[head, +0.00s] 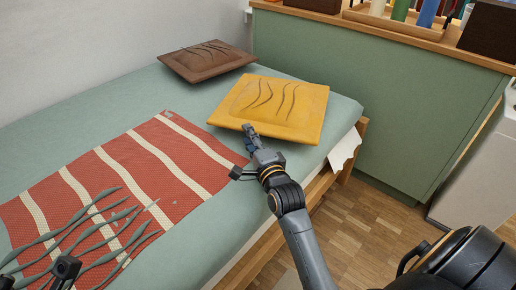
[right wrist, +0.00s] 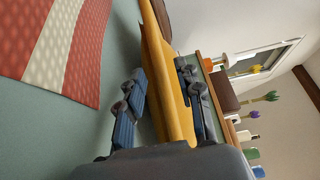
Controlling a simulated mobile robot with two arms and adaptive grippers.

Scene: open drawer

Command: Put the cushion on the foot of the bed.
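A yellow cushion (head: 285,103) with dark wavy lines lies on the bed's green sheet (head: 120,92), near the bed's right end. A brown cushion (head: 207,60) lies behind it, by the wall. My right gripper (head: 250,132) is at the yellow cushion's near left edge. In the right wrist view, my right gripper (right wrist: 165,95) has its fingers apart, one on each side of the yellow cushion's edge (right wrist: 168,75). A gap shows between the left finger and the cushion. Dark parts of my left arm show at the bottom left corner; its fingers cannot be made out.
A red and cream striped blanket (head: 130,165) covers the left part of the bed. Grey-green leaf-like strands (head: 110,225) show at the lower left. A green cabinet (head: 400,110) with items on top stands beyond the bed's right end. Wooden floor (head: 350,215) lies along the near side.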

